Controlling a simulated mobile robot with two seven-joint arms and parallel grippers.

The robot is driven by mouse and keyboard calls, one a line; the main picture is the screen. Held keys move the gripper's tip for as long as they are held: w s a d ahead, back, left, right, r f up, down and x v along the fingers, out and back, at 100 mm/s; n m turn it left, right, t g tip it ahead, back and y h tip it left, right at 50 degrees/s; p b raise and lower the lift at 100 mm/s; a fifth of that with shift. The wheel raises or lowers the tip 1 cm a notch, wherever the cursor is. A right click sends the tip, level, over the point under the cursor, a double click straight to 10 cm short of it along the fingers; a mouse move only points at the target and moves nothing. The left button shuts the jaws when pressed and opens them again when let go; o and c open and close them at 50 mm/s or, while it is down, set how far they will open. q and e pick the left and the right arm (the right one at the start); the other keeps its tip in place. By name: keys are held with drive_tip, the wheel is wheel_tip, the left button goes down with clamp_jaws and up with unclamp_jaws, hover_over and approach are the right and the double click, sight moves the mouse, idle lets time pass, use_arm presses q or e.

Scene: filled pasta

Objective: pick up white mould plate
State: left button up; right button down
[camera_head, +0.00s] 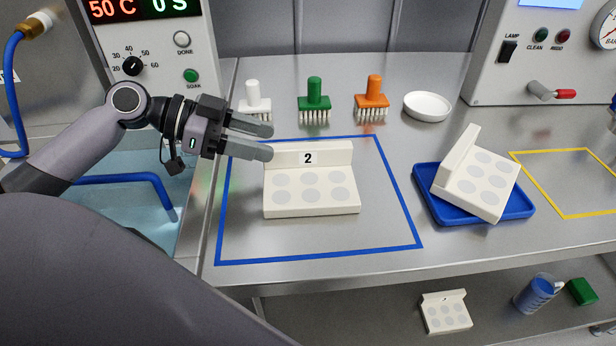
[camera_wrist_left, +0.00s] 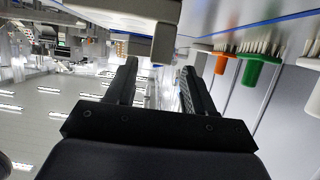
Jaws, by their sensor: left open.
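A white mould plate (camera_head: 310,202) marked 2, with several grey round spots and a raised back wall, lies inside the blue outline on the bench. My left gripper (camera_head: 268,141) is open and empty at the upper left corner of its back wall. Whether a finger touches the wall cannot be told. In the left wrist view the open fingers (camera_wrist_left: 158,72) show with a pale block, probably this plate (camera_wrist_left: 130,42), beyond them. A second white plate (camera_head: 482,182) leans tilted in a blue tray (camera_head: 510,212). A third white plate (camera_head: 446,314) is on the lower shelf. My right gripper is out of view.
White (camera_head: 254,100), green (camera_head: 314,98) and orange (camera_head: 373,96) brushes and a white dish (camera_head: 428,106) stand behind the plate. A yellow outline (camera_head: 565,216) at right is empty. A water bath (camera_head: 135,190) is at left. A blue cup (camera_head: 533,294) is below.

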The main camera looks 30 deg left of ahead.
sight(287, 147)
use_arm(q)
drive_tip(key=shift+p+x, duration=0.4)
drive_tip(key=shift+x, duration=2.85)
drive_tip(key=shift+r, duration=0.1)
clamp_jaws()
